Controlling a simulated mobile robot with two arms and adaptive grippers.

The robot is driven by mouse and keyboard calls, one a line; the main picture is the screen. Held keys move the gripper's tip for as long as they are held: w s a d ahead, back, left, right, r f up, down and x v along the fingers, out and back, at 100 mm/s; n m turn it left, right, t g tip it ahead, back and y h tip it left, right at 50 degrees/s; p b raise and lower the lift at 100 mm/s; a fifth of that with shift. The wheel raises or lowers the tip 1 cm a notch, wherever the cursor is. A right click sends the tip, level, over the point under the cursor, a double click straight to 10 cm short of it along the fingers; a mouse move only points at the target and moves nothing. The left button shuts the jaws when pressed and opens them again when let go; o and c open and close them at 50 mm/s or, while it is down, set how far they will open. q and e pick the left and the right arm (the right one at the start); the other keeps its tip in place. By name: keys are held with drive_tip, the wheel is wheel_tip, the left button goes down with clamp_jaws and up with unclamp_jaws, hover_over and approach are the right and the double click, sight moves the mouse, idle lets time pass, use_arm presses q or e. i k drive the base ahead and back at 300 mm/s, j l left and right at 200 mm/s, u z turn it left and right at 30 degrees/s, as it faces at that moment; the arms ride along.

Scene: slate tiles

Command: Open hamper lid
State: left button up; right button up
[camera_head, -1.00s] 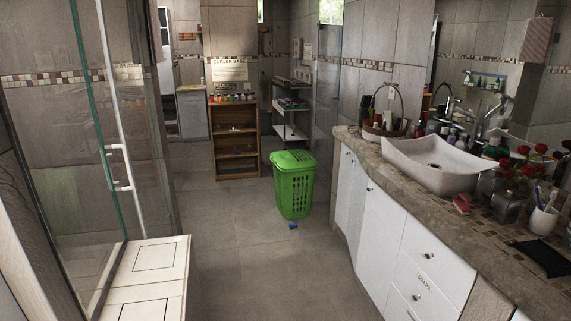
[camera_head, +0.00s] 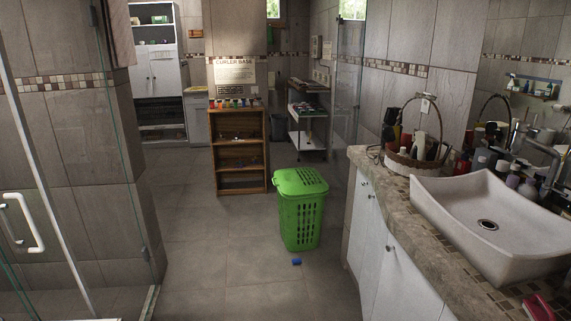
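The green hamper (camera_head: 300,219) stands upright on the tiled floor, a little right of the middle in the head view. It has slotted plastic sides. Its green lid (camera_head: 300,181) lies on top and looks shut. The hamper is some way ahead of me. Neither of my grippers is in view.
A small blue object (camera_head: 296,262) lies on the floor in front of the hamper. A wooden shelf (camera_head: 239,184) stands behind it. The counter with a white sink (camera_head: 490,220) runs along the right. A glass shower door (camera_head: 40,150) is at the left.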

sight(288, 181)
drive_tip(key=i+u, duration=0.35)
drive_tip(key=i, duration=1.75)
